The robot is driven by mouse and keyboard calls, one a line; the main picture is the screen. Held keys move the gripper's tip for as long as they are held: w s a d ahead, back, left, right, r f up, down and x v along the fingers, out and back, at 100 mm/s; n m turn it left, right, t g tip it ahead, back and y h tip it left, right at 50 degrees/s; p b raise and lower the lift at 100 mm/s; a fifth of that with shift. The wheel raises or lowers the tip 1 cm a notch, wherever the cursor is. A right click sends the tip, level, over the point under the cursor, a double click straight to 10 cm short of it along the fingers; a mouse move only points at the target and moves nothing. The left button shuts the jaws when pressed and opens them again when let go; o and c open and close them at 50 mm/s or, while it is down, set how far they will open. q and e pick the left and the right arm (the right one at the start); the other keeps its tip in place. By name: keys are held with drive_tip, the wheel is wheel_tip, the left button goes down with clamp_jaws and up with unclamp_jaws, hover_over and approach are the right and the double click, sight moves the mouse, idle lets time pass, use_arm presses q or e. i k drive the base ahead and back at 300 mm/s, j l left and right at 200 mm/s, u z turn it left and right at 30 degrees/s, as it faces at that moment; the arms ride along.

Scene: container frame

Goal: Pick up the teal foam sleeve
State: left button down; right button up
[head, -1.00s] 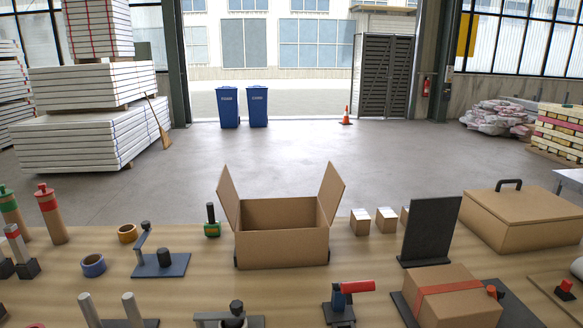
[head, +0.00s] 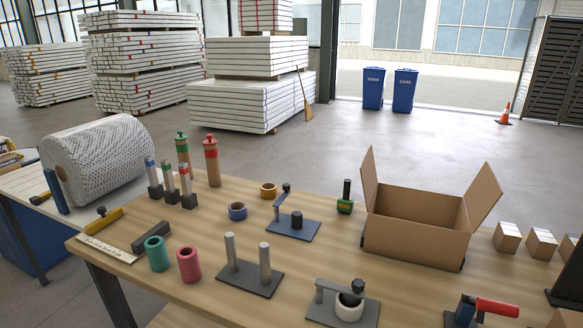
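The teal foam sleeve (head: 157,253) stands upright on the wooden table near its front left edge. It is a short hollow cylinder with its open end up. A pink foam sleeve (head: 189,264) stands just to its right, with a small gap between them. Neither of my grippers is in the head view.
A dark block (head: 151,238) lies just behind the teal sleeve, beside a ruler-like strip (head: 108,248) and a yellow-handled tool (head: 100,221). A two-post stand (head: 249,272) is to the right of the sleeves. Several capped tubes (head: 170,183) stand behind. An open cardboard box (head: 413,240) is further right.

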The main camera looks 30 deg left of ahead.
sight(155, 246)
drive_tip(key=u, duration=1.8)
